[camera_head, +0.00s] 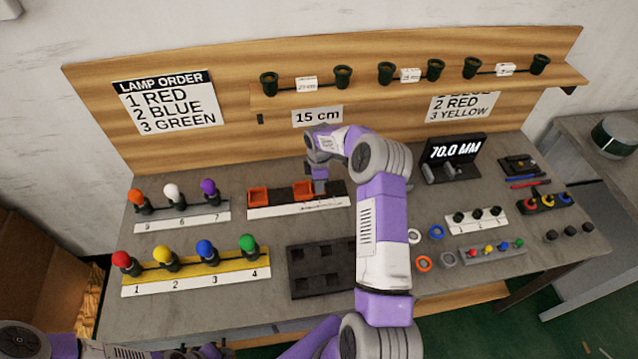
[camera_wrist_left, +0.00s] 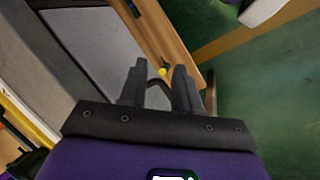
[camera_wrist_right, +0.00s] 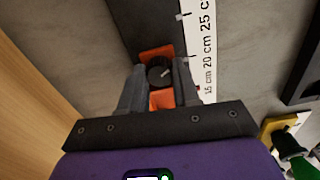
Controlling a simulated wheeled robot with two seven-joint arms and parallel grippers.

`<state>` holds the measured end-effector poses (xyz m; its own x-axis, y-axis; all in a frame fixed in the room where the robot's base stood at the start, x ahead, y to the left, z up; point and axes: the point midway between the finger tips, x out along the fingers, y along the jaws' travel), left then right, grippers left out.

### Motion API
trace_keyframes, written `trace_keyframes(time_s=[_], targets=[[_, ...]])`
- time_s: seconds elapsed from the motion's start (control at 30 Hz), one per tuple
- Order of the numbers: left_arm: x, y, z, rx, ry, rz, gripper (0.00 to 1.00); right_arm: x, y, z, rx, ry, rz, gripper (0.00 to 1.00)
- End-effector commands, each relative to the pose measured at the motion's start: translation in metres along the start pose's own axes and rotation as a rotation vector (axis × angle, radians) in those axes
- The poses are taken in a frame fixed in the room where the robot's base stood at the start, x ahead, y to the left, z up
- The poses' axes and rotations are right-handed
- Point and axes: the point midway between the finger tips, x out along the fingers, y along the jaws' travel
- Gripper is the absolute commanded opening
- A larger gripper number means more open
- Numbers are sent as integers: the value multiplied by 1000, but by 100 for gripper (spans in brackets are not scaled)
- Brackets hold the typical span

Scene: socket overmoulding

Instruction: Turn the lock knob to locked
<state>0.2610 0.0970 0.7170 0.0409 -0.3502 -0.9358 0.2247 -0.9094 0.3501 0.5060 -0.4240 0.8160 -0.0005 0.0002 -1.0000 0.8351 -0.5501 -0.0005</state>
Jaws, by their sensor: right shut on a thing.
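The lock knob (camera_wrist_right: 157,76) is a round black knob with a white pointer mark, set on an orange carriage (camera_wrist_right: 156,53) in the right wrist view. The mark points up and to the right there. My right gripper (camera_wrist_right: 160,70) is shut on the knob, one finger on each side. In the head view my right gripper (camera_head: 318,187) is over the right orange carriage (camera_head: 301,190) on a dark rail (camera_head: 277,195), and hides the knob. My left gripper (camera_wrist_left: 160,68) is open and empty in the left wrist view, away from the knob.
A white scale (camera_head: 300,207) runs along the rail's front. A sign (camera_head: 317,117) reads 15 cm and a display (camera_head: 455,149) reads 70.0 MM. Coloured lamps on stands (camera_head: 197,279) are at the left. A dark tray (camera_head: 305,288) lies in front of the rail.

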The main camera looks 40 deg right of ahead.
Motion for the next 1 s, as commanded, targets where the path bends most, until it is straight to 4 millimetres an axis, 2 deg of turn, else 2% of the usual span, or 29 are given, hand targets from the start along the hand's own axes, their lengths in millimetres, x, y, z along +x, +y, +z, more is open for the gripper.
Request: trace_keyframes(time_s=[0.43,1.0], targets=[[5,-2,0,0,0,0,32,-1,1,-1,266,1,3,1],[6,-2,0,0,0,0,32,-1,1,0,322,1,3,1]])
